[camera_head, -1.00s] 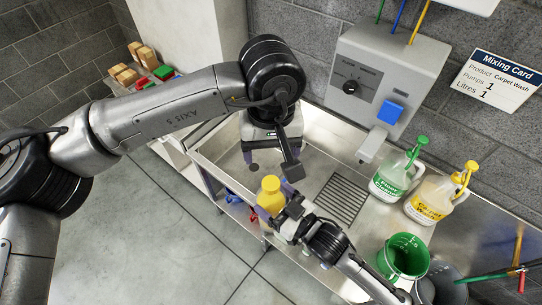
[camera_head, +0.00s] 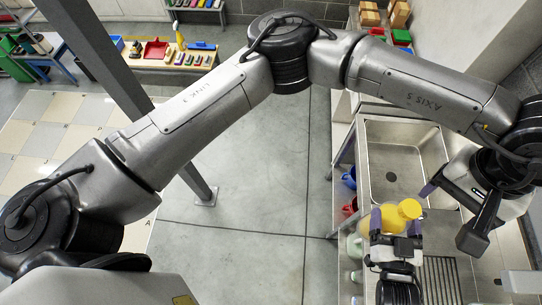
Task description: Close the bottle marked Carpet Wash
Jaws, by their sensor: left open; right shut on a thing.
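A yellow bottle (camera_head: 389,218) with a round yellow cap or top (camera_head: 410,208) is held at the sink's near left side. No label on it is readable, so I cannot tell whether it is marked Carpet Wash. My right gripper (camera_head: 395,226), lower in the picture, is shut on this bottle, with purple fingers on either side of it. My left gripper (camera_head: 460,208) is open and empty, up and right of the bottle and apart from it. One purple fingertip points toward the bottle's top. The pump jugs and mixing card are out of view.
The metal sink (camera_head: 365,150) lies behind the bottle, with a drain grate (camera_head: 448,275) on the right. Blue and red items (camera_head: 350,206) sit on a shelf below its left edge. My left arm spans the view. Open floor (camera_head: 265,190) lies left of the sink.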

